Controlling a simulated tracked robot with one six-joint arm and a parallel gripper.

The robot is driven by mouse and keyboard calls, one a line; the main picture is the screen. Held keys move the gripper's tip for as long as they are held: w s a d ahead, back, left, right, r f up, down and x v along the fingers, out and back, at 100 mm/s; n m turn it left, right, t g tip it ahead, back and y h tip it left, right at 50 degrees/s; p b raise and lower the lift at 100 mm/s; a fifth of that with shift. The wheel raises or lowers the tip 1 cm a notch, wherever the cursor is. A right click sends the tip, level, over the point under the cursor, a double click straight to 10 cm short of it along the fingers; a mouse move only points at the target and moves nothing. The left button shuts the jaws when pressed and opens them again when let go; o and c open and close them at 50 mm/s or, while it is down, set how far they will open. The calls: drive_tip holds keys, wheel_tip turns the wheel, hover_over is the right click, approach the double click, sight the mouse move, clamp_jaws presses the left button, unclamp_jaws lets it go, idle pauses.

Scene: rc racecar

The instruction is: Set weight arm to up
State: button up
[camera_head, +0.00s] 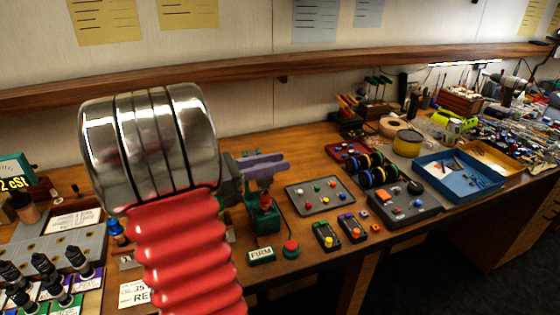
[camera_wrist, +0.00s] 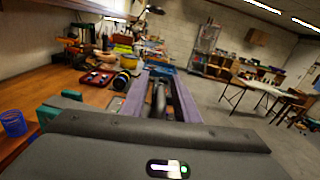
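My gripper (camera_head: 284,162) has purple fingers and is level above the bench, over a green stand (camera_head: 264,222) with a red part on it. In the wrist view my gripper (camera_wrist: 160,76) shows its two purple fingers apart, with a dark rod-like shape in the gap. I cannot tell whether that shape is part of the gripper. A sign reading FIRM (camera_head: 262,254) stands in front of the green stand. No part is clearly recognisable as the weight arm; my gripper and arm cover some of the area around the stand.
A red button (camera_head: 291,249) is right of the sign. A grey tray with coloured pieces (camera_head: 304,205), small black boxes (camera_head: 326,236), wheels and a blue tray (camera_head: 428,175) lie further right. Black-knobbed holders (camera_head: 40,265) fill the left. A shelf edge (camera_head: 250,72) runs along the wall.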

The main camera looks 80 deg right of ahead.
drive_tip(key=shift+x, duration=0.8)
clamp_jaws()
